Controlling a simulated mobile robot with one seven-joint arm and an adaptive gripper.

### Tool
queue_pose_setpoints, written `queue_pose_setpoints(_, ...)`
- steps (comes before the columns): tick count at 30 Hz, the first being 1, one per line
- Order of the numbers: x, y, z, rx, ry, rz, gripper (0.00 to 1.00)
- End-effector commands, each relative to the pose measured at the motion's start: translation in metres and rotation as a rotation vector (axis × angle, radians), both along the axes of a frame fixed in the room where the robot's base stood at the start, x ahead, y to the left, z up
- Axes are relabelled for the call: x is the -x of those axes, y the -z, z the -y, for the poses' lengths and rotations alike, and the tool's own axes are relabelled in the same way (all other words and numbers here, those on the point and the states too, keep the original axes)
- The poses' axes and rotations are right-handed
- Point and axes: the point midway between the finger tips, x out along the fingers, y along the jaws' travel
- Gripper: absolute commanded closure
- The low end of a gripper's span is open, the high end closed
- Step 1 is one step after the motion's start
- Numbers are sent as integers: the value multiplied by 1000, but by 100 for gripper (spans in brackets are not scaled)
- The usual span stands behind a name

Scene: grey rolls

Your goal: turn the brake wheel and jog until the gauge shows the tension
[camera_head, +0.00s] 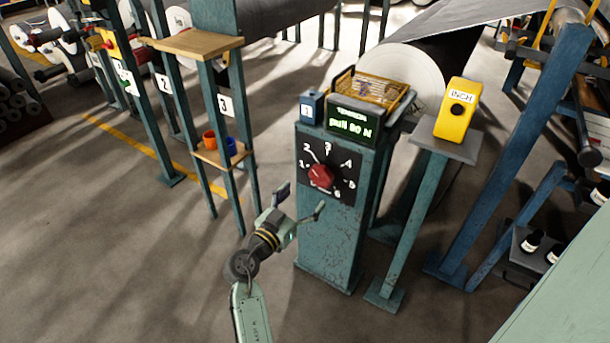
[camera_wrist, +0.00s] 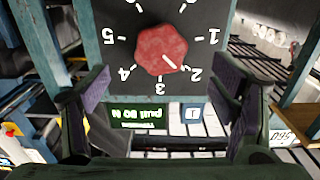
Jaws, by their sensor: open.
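The red brake wheel (camera_head: 320,176) sits on a black dial plate numbered 1 to 6, on the front of a teal post. In the wrist view the wheel (camera_wrist: 162,49) appears upside down, its white line pointing about at 2. Above it, a display (camera_head: 352,124) shows green text that seems to read "pull 80 N"; the digits are not sharp. A yellow INCH box (camera_head: 457,110) with a black button stands on a post to the right. My gripper (camera_head: 302,203) is open and empty, in front of and below the wheel; its fingers (camera_wrist: 163,78) spread either side of the wheel in the wrist view, apart from it.
A small blue box marked 1 (camera_head: 311,108) and a brass-coloured slatted piece (camera_head: 372,90) sit on the post top. A grey roll (camera_head: 412,72) lies behind. A shelf with orange and blue cups (camera_head: 209,140) stands left. A blue slanted beam (camera_head: 520,150) stands right. Open floor lies left.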

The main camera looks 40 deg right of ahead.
Motion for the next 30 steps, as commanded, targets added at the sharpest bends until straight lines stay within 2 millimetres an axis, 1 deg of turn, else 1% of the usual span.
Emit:
queue_pose_setpoints(1, -3, -3, 7, 1, 1, 2, 21)
queue_pose_setpoints(9, -24, -5, 54, 0, -2, 2, 21)
queue_pose_setpoints(12, -30, -5, 69, 1, -2, 1, 21)
queue_pose_setpoints(15, -35, -3, 80, 1, -3, 1, 21)
queue_pose_setpoints(20, -39, -2, 89, 0, -5, 2, 21)
queue_pose_setpoints(28, -39, -2, 90, 0, -6, 2, 21)
queue_pose_setpoints(30, -39, -2, 89, 0, -6, 2, 25)
